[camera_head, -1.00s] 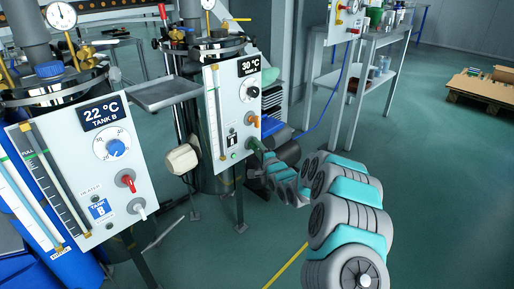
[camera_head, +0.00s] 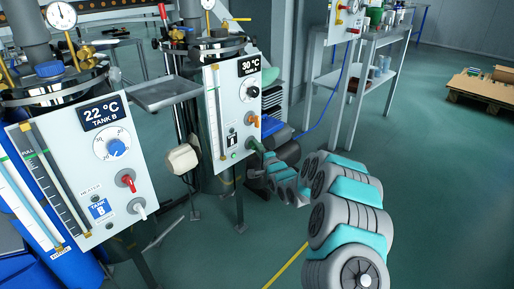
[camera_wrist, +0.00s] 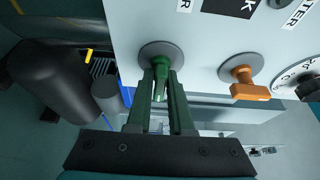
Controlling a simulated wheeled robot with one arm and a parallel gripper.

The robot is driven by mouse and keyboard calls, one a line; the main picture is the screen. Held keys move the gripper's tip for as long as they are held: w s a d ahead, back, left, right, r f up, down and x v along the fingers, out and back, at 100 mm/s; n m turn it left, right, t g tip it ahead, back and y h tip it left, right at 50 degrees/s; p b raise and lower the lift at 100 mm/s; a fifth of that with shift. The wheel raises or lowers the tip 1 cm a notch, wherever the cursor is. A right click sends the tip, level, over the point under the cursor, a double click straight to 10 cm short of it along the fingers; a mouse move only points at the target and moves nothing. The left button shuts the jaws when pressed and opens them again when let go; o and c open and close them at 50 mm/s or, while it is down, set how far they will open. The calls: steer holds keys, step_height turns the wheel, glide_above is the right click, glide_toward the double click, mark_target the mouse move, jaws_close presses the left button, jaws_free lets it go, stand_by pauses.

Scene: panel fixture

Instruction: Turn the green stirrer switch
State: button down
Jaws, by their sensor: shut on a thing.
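The green stirrer switch (camera_wrist: 161,72) sticks out of its round grey base on the white tank panel in the wrist view. My gripper (camera_wrist: 160,98) is shut on this switch, with one finger on each side of its handle. In the head view the green switch (camera_head: 255,144) is small at the lower right of the 30 °C panel (camera_head: 222,95), and my arm reaches it from the right. The fingers hide part of the handle, and its exact angle is hard to tell.
An orange switch (camera_wrist: 246,86) sits beside the green one on the same panel, with a dial (camera_wrist: 301,76) beyond it. The 22 °C panel (camera_head: 75,170) stands at the left. A pale box (camera_head: 182,158) hangs between the panels.

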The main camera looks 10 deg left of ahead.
steer(key=shift+f, duration=0.1)
steer(key=shift+f+n+b, duration=0.15)
steer(key=shift+n+b, duration=0.35)
steer(key=shift+n, duration=0.2)
steer(key=shift+d+n+t+y+b, duration=0.1)
steer(key=shift+n+t+y+b, duration=0.45)
steer(key=shift+n, duration=0.65)
steer(key=n+y+b, duration=0.1)
steer(key=n, duration=0.2)
steer(key=n+y+b, duration=0.1)
steer(key=n, duration=0.2)
steer(key=shift+y, duration=0.25)
steer(key=n+y+b, duration=0.1)
steer(key=n, duration=0.2)
steer(key=n+g+y, duration=0.1)
steer(key=n+y, duration=0.1)
steer(key=n, duration=0.1)
steer(key=shift+n+b, duration=0.3)
steer(key=shift+b, duration=0.05)
steer(key=shift+r+n+g+y+b, duration=0.1)
steer(key=shift+n+g+y+b, duration=0.4)
steer(key=shift+n, duration=1)
steer(key=shift+r+n+g+y+b, duration=0.1)
steer(key=shift+n+g+y+b, duration=0.4)
steer(key=shift+n, duration=1)
steer(key=c, duration=0.9)
jaws_free()
